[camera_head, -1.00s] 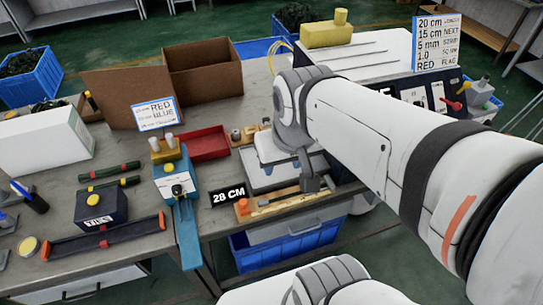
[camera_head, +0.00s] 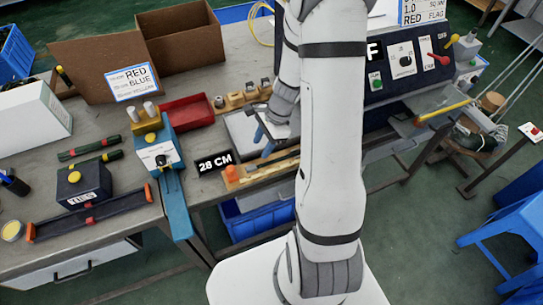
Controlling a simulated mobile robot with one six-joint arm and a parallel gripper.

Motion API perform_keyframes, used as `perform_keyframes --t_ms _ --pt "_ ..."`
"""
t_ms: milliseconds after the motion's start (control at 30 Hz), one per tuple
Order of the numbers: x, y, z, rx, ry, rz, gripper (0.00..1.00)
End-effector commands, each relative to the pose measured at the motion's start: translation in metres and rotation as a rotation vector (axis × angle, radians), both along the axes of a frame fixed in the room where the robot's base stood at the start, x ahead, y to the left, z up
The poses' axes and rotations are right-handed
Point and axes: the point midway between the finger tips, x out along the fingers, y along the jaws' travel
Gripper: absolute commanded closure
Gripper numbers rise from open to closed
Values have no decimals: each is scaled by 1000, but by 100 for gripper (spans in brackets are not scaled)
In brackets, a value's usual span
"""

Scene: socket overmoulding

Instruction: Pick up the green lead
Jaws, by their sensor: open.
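I cannot make out a green lead for certain in this view. My gripper (camera_head: 263,143) is open over the grey tray (camera_head: 239,130) on the bench, behind the wooden strip (camera_head: 259,172). Its fingertips are small and partly hidden, and I cannot tell whether anything lies between them. My arm hides the bench to the right of the gripper.
A dark control panel (camera_head: 405,62) is on the right. Two dark green tools (camera_head: 90,147) lie at left. A blue stool (camera_head: 507,225) stands at lower right.

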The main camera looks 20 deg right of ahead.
Motion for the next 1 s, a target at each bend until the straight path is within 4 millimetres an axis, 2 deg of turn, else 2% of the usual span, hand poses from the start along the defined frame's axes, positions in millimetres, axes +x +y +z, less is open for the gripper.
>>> perform_keyframes --t_ms 167,700,1000 --pt "1 0 -20 12 28 -54 56" --pt "-1 27 -80 10 26 -52 56" --pt "-1 28 -84 9 24 -54 57"
